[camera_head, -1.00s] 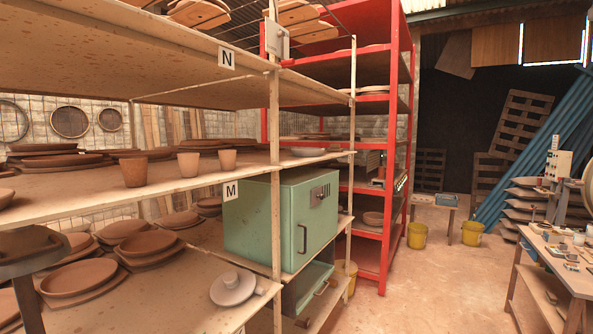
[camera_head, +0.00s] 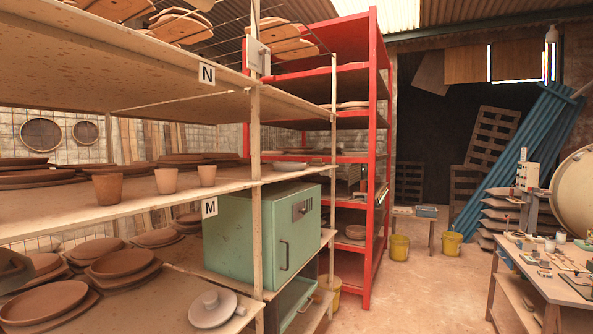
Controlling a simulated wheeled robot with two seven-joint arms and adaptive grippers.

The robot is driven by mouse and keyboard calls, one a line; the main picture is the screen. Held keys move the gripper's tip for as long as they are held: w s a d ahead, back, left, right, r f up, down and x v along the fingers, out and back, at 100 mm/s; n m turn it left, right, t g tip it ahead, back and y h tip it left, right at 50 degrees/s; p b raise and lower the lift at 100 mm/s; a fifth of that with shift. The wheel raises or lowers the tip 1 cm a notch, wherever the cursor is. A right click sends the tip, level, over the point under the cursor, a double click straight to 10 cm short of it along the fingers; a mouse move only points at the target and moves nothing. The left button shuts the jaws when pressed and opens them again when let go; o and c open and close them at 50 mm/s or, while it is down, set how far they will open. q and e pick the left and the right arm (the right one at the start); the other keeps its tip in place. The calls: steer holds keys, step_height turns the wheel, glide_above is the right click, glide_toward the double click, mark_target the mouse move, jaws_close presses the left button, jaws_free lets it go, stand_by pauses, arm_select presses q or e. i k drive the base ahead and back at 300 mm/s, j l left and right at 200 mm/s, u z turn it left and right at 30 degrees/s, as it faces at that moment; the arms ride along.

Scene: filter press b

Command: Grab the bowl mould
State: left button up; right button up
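Neither of my grippers can be made out in the head view. A dark shape cut off at the left edge cannot be identified.
Brown plates (camera_head: 43,303) fill the lower shelf's left. Clay cups (camera_head: 166,181) stand on the shelf above. A green metal box (camera_head: 262,232) sits right of the pale piece. Beyond are a red rack (camera_head: 372,170), yellow buckets (camera_head: 399,248) and a cluttered worktable (camera_head: 540,282). The floor between is open.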

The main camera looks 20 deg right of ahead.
mark_target(283, 166)
steer(key=z, duration=1.7)
steer(key=i, duration=3.85)
